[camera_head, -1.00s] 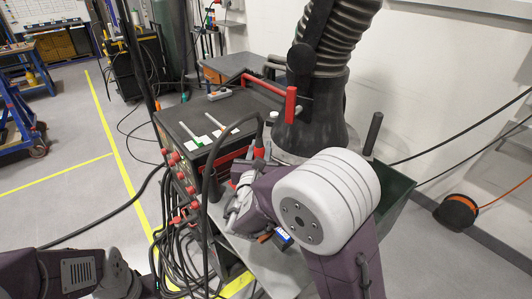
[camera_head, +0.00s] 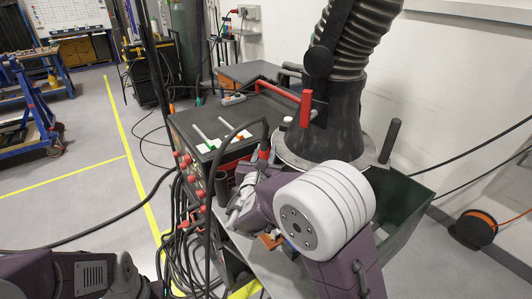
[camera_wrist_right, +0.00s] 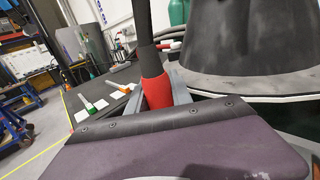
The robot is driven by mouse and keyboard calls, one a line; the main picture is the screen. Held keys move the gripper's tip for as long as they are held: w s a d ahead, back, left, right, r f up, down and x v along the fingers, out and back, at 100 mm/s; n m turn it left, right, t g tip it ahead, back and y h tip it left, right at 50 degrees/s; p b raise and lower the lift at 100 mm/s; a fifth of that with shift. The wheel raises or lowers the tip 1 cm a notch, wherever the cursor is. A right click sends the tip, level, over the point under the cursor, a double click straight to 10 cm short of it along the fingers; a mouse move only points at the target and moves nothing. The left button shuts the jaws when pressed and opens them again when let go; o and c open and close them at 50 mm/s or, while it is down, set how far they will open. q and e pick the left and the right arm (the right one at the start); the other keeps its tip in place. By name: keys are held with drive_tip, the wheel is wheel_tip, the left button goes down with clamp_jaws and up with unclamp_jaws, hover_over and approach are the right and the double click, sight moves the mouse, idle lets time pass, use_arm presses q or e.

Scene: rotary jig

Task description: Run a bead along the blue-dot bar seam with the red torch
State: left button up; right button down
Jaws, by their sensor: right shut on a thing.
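The red torch (camera_wrist_right: 156,92) stands roughly upright between the fingers of my right gripper (camera_wrist_right: 165,85), which is shut on its red grip. In the head view, the torch's red part (camera_head: 264,153) shows just beyond my right wrist, with a black cable arching from it to the left. My right gripper (camera_head: 260,165) is beside the front right corner of the welding cart there, partly hidden by my arm. My left arm enters at the bottom left, but its gripper is out of view. I cannot make out any blue-dot bar or seam.
The black welding cart (camera_head: 182,128) has two handled tools on white cards (camera_head: 207,145) on top. A black fume hood (camera_head: 335,115) hangs close to my right arm. A dark green bin (camera_head: 408,205) stands at right, and loose cables (camera_head: 185,250) hang at the cart's front.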

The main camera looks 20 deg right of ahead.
drive_tip(key=shift+f+b, duration=0.6)
drive_tip(key=shift+b, duration=0.3)
idle(2.0)
drive_tip(key=shift+r, duration=0.15)
idle(0.6)
